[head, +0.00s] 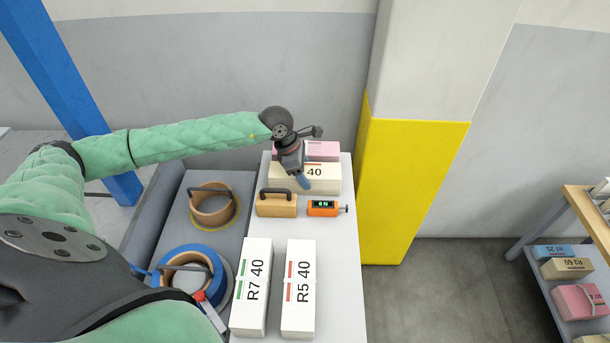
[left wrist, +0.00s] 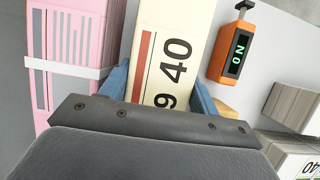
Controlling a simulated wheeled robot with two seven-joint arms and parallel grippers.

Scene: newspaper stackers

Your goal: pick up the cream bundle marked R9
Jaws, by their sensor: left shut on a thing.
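The cream bundle (head: 325,182) sits at the far end of the white table, in front of a pink bundle. Its label reads "40" in the head view, the rest hidden by my gripper. In the left wrist view the cream bundle (left wrist: 178,45) shows a red bar and "9 40", with the first character covered. My left gripper (head: 303,182) reaches down over its left part. Its blue fingers (left wrist: 160,88) are on either side of the bundle, shut on it. I cannot tell any gap under the bundle. My right gripper is not in view.
A pink bundle (head: 322,150) stands close behind. In front are a wooden block with a handle (head: 276,208), an orange device (head: 322,209), and white bundles R7 (head: 252,290) and R5 (head: 299,290). Tape rolls (head: 213,205) lie left; a yellow-based pillar (head: 405,190) stands right.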

